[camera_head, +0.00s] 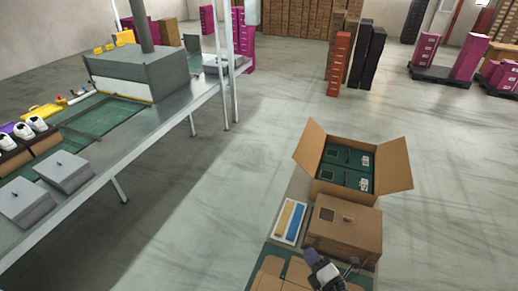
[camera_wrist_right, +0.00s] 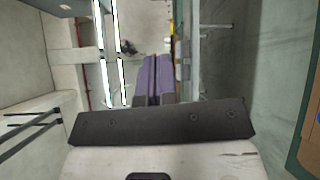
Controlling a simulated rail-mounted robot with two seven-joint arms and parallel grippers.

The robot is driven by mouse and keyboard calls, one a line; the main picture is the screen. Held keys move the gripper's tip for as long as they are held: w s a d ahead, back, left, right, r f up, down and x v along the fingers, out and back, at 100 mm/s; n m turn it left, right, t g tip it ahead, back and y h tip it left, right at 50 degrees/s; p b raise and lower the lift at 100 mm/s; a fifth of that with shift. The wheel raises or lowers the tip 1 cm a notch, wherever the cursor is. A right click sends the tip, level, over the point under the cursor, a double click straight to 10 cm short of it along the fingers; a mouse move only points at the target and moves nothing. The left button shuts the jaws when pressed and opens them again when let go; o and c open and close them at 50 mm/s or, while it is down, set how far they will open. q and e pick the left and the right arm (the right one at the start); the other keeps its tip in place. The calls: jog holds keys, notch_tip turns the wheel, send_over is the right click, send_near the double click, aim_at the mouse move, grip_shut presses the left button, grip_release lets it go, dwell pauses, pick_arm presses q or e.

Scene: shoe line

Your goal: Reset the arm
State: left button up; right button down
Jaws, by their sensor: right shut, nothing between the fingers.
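My right gripper (camera_head: 312,256) shows at the bottom of the head view, just in front of a brown cardboard box. In the right wrist view its purple fingers (camera_wrist_right: 152,78) lie side by side, shut, with nothing between them. My left gripper is not in view. An open carton (camera_head: 398,163) with its flaps spread holds dark green shoe boxes (camera_head: 345,168) in the head view. The closed brown box (camera_head: 344,226) stands in front of it. I cannot tell whether my right gripper touches that box.
A long conveyor table (camera_head: 185,101) with grey machine blocks and white shoes (camera_head: 27,128) runs along the left. A tray (camera_head: 290,222) with blue and yellow items lies beside the brown box. Stacked boxes (camera_head: 340,60) stand at the back. The middle floor is clear.

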jog(key=s+d+r+m+h, duration=0.2)
jog(key=d+r+m+h, duration=0.4)
jog(key=r+m+h, duration=0.8)
jog(key=s+f+m+g+y+p, duration=0.1)
jog(key=s+f+m+g+y, duration=0.2)
jog(key=s+f, duration=0.5)
jog(key=s+f+m+g+y+p, duration=0.1)
jog(key=s+f+m+g+y, duration=0.2)
jog(key=s, duration=2)
notch_tip(320, 180, down, 5)
jog(key=m+g, duration=0.3)
jog(key=g, duration=0.2)
jog(key=shift+s+m+g, duration=0.3)
jog(key=shift+s, duration=0.05)
jog(key=shift+d+r, duration=0.1)
